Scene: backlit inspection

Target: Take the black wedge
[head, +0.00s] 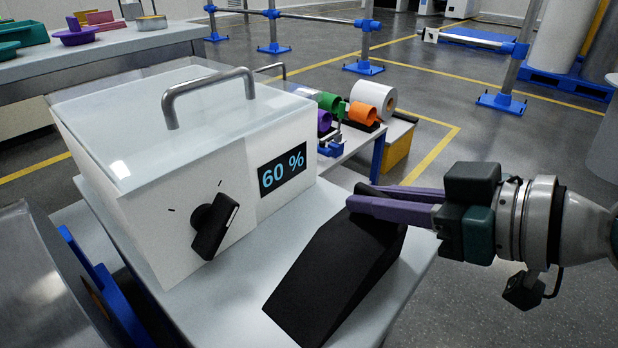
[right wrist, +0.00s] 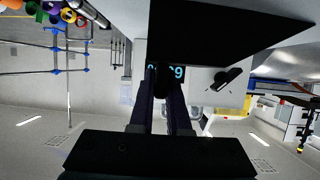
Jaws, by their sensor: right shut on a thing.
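The black wedge (head: 338,272) is at the right front of the white table, beside the white light box, with its thick end toward my right gripper. My right gripper (head: 358,200) comes in from the right and is shut on the upper edge of the wedge's thick end. In the right wrist view the wedge (right wrist: 225,25) fills the top middle, at the tips of the gripper's fingers (right wrist: 168,85). I cannot tell in the head view whether the wedge's underside touches the table. My left gripper does not show.
The white light box (head: 160,130) has a metal handle (head: 207,92), a black knob (head: 214,226) and a display (head: 282,170) reading 60 %. It stands close to the wedge's left. Behind it is a lower bench with coloured rolls (head: 365,113). The table edge (head: 425,262) is right of the wedge.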

